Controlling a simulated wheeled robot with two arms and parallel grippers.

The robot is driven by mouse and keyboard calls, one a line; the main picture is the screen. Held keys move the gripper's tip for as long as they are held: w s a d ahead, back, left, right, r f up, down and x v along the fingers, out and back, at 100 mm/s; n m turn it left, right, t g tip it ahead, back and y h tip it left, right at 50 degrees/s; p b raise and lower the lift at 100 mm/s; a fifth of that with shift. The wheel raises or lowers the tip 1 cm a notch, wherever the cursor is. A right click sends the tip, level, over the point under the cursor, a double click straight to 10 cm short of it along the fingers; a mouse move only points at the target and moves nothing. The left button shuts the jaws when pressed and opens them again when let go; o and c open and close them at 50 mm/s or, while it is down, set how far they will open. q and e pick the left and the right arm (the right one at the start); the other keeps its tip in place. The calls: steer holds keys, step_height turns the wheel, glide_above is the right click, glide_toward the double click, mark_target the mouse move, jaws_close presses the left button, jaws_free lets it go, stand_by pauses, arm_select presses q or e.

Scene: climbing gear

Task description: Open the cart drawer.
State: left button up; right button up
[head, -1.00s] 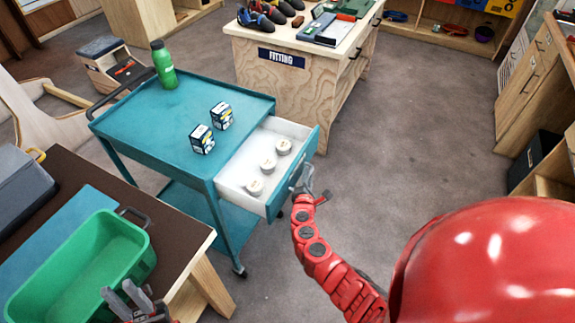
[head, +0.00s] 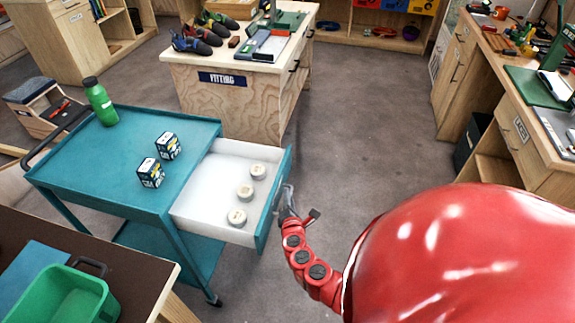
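The teal cart (head: 92,165) stands at left centre in the head view. My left gripper is out of view.
On the cart top are a green bottle (head: 100,101) and two small boxes (head: 151,172). A brown table with a green tub (head: 66,298) is at lower left. The fitting bench (head: 225,105) stands behind the cart. The floor right of the drawer is clear.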

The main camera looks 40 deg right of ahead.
steer(key=shift+o, duration=0.8)
steer(key=shift+s, duration=0.1)
steer(key=b+v, duration=0.2)
steer(key=v, duration=1.5)
steer(key=shift+s+a, duration=0.1)
steer(key=shift+s, duration=0.05)
